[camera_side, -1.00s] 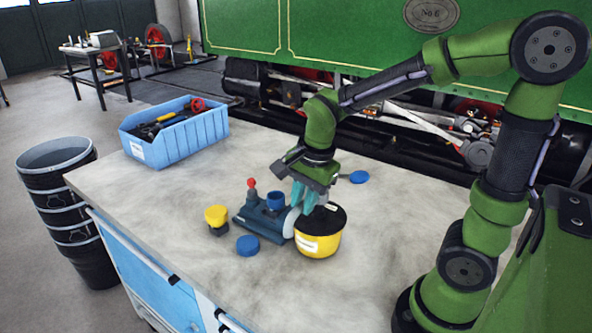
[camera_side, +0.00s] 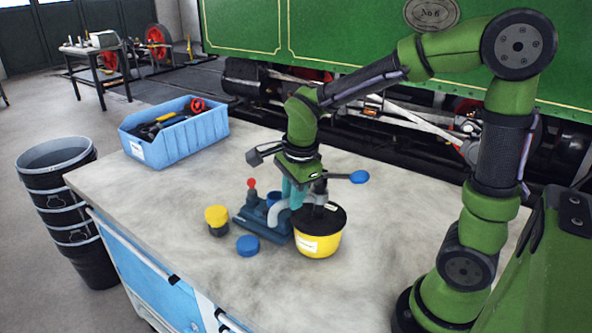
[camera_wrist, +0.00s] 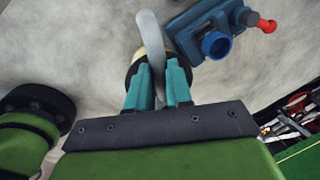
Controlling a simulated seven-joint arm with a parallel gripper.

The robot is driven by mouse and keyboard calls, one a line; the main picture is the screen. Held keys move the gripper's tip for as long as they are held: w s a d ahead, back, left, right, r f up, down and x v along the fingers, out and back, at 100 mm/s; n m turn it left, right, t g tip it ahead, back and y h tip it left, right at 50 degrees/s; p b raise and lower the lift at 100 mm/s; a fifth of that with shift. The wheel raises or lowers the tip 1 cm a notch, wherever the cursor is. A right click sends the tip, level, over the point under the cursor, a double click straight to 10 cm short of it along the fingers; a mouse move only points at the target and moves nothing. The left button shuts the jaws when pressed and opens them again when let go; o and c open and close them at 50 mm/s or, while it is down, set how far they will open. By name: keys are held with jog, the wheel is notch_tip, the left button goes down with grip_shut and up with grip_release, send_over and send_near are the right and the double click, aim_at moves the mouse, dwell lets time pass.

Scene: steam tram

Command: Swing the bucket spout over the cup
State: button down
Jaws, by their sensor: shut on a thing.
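The yellow bucket (camera_side: 318,245) with a black lid stands on the bench in the side view. Its grey curved spout (camera_wrist: 149,38) runs up between my fingers in the wrist view. The spout also shows in the side view (camera_side: 277,213), beside the blue cup. My gripper (camera_wrist: 158,85) has teal fingers shut on the spout, above the bucket. The fingers also show in the side view (camera_side: 293,194). The small blue cup (camera_wrist: 216,45) is on a dark blue base (camera_wrist: 190,30), right of the spout in the wrist view. My fingers hide part of the bucket there.
The base carries a red knob (camera_side: 251,183). A blue tool bin (camera_side: 175,135) stands at the far left. The front bench is clear.

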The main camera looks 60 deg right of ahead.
jog(key=w+d+m+g+h, duration=0.1)
jog(key=w+d+m, duration=0.4)
jog(key=m, duration=0.8)
jog(key=shift+w+d+m+g, duration=0.2)
jog(key=shift+d+m+g, duration=0.25)
jog(key=shift+d, duration=0.4)
jog(key=shift+d+r, duration=0.1)
jog(key=c, duration=1)
grip_release()
jog(key=a+r, duration=0.1)
jog(key=r, duration=0.4)
jog(key=a+r, duration=0.1)
jog(key=r, duration=0.5)
jog(key=a+r, duration=0.1)
jog(key=r, duration=0.4)
jog(key=shift+a+r, duration=0.2)
jog(key=shift+r, duration=0.05)
jog(key=shift+n, duration=0.25)
